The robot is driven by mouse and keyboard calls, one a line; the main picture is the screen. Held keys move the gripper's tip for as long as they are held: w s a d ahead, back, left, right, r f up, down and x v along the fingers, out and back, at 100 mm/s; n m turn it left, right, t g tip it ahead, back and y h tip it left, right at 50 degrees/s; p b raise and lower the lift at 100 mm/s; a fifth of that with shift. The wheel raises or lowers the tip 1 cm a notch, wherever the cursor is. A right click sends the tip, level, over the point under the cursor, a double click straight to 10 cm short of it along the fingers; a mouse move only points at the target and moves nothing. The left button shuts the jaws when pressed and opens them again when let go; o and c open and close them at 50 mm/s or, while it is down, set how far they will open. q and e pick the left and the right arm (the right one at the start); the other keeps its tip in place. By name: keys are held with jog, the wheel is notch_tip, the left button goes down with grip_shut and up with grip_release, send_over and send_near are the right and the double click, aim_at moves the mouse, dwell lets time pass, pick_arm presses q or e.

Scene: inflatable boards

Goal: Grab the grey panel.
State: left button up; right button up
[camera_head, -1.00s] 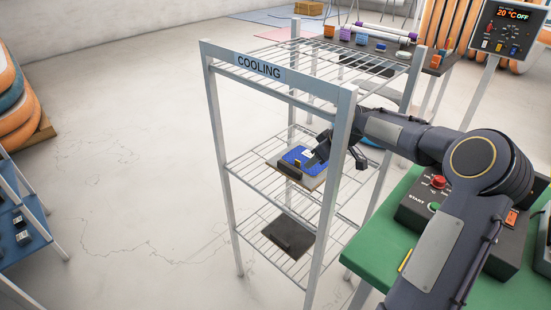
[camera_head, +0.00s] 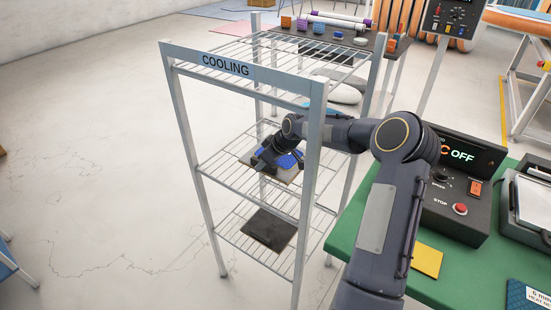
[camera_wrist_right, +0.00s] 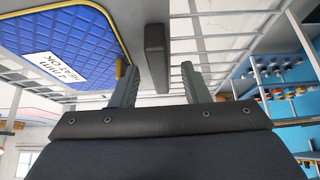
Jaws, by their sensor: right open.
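My right gripper (camera_head: 263,160) reaches into the cooling rack (camera_head: 245,85) at its middle shelf. A flat panel with a light top (camera_head: 287,173) lies there under a blue quilted pad (camera_head: 290,159), partly hidden by my gripper. In the right wrist view, the open fingers (camera_wrist_right: 158,85) stand on either side of a grey bar (camera_wrist_right: 155,50); I cannot tell whether they touch it. The blue pad (camera_wrist_right: 60,45), with a white label, lies left of the bar. A dark grey panel (camera_head: 268,229) lies on the lower shelf, clear of my gripper. My left gripper is not in view.
Rack posts and wire shelves surround my right forearm. A green table (camera_head: 458,275) with a control box (camera_head: 450,205) and a yellow sheet (camera_head: 427,260) stands to the right. A bench with rolls and small blocks (camera_head: 340,36) is behind.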

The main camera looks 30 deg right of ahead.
grip_shut()
jog(key=shift+r, duration=0.15)
